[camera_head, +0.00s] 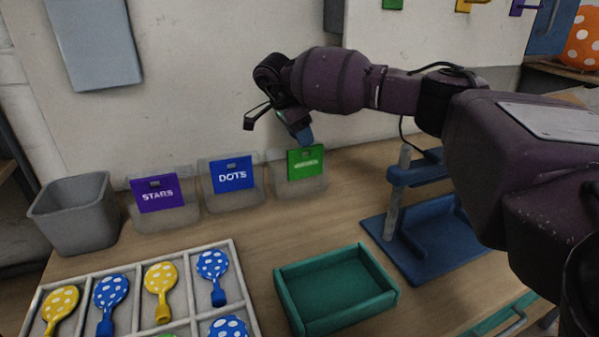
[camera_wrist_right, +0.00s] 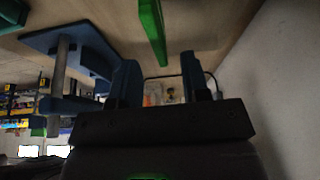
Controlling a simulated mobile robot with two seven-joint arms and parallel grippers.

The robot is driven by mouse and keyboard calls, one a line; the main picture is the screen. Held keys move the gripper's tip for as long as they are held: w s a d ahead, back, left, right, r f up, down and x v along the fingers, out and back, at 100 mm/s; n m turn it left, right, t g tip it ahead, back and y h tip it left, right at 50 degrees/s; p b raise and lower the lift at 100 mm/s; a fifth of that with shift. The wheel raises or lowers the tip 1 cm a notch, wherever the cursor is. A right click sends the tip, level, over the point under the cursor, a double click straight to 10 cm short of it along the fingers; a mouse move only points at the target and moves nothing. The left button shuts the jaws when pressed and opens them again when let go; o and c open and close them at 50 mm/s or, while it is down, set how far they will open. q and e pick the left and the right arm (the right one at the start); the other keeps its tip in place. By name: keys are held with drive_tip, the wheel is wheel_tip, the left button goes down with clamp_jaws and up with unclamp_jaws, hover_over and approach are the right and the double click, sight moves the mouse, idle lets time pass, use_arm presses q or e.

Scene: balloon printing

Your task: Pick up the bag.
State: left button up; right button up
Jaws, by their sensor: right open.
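I cannot pick out a bag for certain in either view. My right gripper (camera_head: 276,127) is open and empty in the head view, just above and left of a green labelled plate (camera_head: 306,161) in a clear holder. In the right wrist view the open jaws (camera_wrist_right: 158,80) have nothing between them, and a green plate (camera_wrist_right: 151,32) shows edge-on, beyond the fingertips and apart from them. Its lettering is too blurred to read. My left gripper is not in view.
A blue DOTS plate (camera_head: 232,175) and a purple STARS plate (camera_head: 157,194) stand in clear holders along the wall. A grey bin (camera_head: 75,215), a balloon tray (camera_head: 240,272), an empty green tray (camera_head: 335,290) and a blue press stand (camera_head: 430,245) surround some bare wood.

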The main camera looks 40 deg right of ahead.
sight(298, 165)
drive_tip(key=shift+b+x, duration=0.3)
drive_tip(key=shift+x, duration=2.35)
drive_tip(key=shift+a, duration=0.15)
